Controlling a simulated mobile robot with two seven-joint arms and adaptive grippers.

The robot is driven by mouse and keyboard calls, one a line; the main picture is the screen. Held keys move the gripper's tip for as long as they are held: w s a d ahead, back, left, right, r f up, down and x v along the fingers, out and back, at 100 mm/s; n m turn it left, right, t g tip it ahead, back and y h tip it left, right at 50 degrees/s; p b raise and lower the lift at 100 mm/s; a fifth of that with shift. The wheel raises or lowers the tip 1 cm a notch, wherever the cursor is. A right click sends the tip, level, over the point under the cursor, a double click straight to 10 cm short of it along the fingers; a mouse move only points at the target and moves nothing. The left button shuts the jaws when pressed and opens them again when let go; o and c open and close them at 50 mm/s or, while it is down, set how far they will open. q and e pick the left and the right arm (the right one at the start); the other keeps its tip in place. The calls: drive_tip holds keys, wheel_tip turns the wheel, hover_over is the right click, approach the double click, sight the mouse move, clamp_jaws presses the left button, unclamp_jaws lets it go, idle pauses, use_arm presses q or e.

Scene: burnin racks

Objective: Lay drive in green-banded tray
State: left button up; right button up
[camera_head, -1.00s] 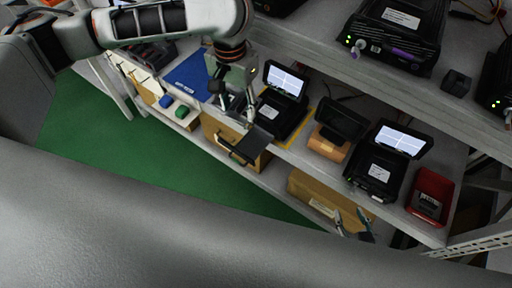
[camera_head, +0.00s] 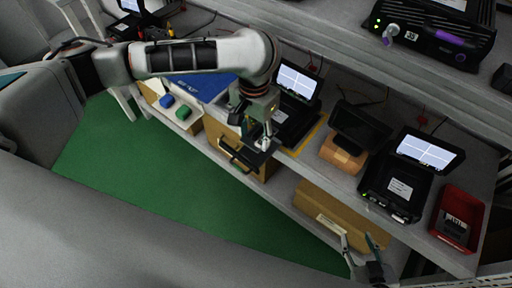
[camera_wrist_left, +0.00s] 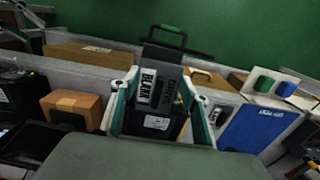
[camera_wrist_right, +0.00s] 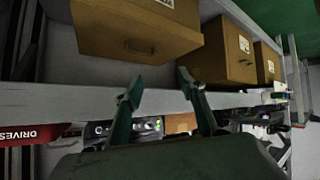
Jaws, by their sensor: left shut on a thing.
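My left gripper (camera_head: 263,142) is shut on a dark flat drive (camera_head: 260,158), held in front of the lower shelf's edge. In the left wrist view the drive (camera_wrist_left: 160,88) sits between the fingers and bears a white label reading "BLANK". My right gripper (camera_wrist_right: 160,100) is open and empty, near the shelf's lower right.
On the lower shelf stand black units with lit screens (camera_head: 428,152), a small orange-brown box (camera_head: 343,153) and a red bin (camera_head: 459,218). A blue mat (camera_head: 203,87) lies at left. Brown boxes (camera_head: 335,210) sit below. Green floor (camera_head: 150,160) is clear in front.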

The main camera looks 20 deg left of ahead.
sight(254, 155)
use_arm(q)
drive_tip(key=shift+f, duration=0.6)
wheel_tip(254, 155, down, 5)
drive_tip(key=b, duration=0.2)
drive_tip(key=shift+s+f+b, duration=0.1)
drive_tip(key=shift+f+b, duration=0.05)
drive_tip(key=shift+b, duration=0.2)
drive_tip(key=shift+f, duration=0.3)
drive_tip(key=shift+r, duration=0.2)
use_arm(e)
drive_tip(key=shift+w+f, duration=0.2)
drive_tip(key=shift+f, duration=0.4)
use_arm(q)
drive_tip(key=shift+f, duration=0.3)
use_arm(e)
drive_tip(key=shift+r, duration=0.1)
